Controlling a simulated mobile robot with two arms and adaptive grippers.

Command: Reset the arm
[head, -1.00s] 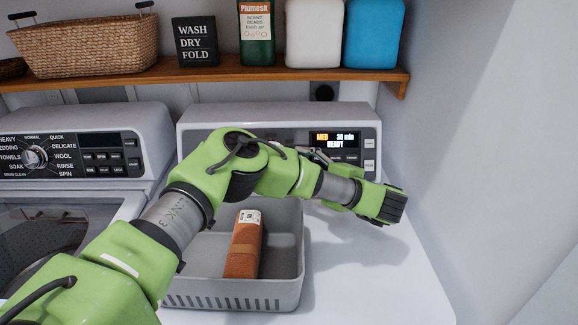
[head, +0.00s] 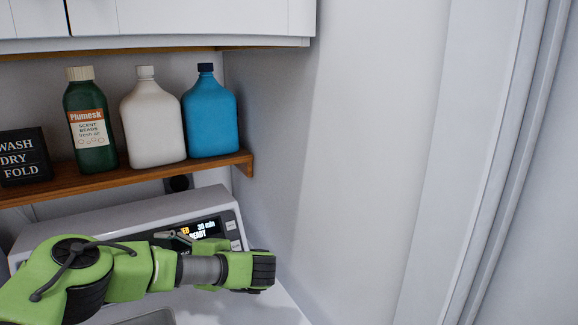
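My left arm (head: 120,270) comes in from the lower left of the head view and stretches across the front of the dryer's control panel. Its last links bend at a black-capped wrist joint near the right wall. A small dark grey part of my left gripper (head: 178,237) shows behind the arm, in front of the dryer display (head: 198,231). The arm hides most of this gripper, so I cannot tell whether it is open or shut. I see nothing held. My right gripper is not in view.
A wooden shelf (head: 140,181) above the dryer (head: 125,222) holds a black sign (head: 24,157), a green bottle (head: 90,125), a white bottle (head: 153,120) and a blue bottle (head: 210,115). White cabinets hang above. A wall (head: 350,150) stands close on the right.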

